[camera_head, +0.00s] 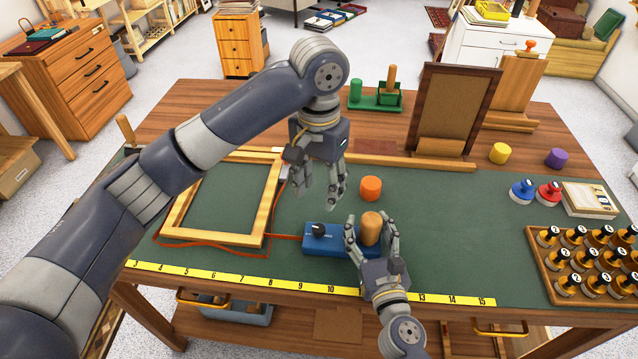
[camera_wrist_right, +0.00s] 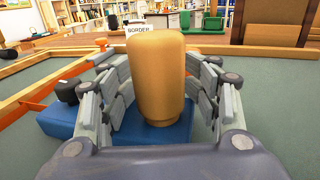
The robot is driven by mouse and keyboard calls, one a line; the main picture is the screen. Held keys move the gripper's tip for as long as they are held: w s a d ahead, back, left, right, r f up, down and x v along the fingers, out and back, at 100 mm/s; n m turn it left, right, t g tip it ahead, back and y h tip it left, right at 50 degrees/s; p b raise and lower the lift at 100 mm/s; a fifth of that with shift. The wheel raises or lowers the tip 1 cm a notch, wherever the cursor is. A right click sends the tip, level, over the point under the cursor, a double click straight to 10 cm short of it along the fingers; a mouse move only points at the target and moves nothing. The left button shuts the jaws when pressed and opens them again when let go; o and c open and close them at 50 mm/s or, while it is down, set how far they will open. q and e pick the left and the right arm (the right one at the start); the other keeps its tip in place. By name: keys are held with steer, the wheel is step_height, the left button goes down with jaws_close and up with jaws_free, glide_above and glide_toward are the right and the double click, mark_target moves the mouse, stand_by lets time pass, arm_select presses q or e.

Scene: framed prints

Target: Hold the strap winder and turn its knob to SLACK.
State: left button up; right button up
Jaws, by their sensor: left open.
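The strap winder (camera_head: 334,247) is a blue box on the green mat with a black knob (camera_head: 318,230) on its left part and an upright wooden grip (camera_head: 370,229) on its right part. An orange-red strap (camera_head: 213,243) runs from its left end around a wooden frame (camera_head: 188,228). My right gripper (camera_head: 371,218) has its fingers on both sides of the wooden grip (camera_wrist_right: 160,75); whether they press on it is unclear. My left gripper (camera_head: 321,198) is open and empty, pointing down above and behind the knob, apart from it. The knob's label is unreadable.
An orange cylinder (camera_head: 370,188) stands behind the winder. A yellow ruler strip (camera_head: 250,281) runs along the front edge. A tray of bottles (camera_head: 538,245) is at the right. An upright dark frame (camera_head: 451,108) stands behind.

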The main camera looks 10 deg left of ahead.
stand_by(0.3)
steer(key=v, duration=1.2)
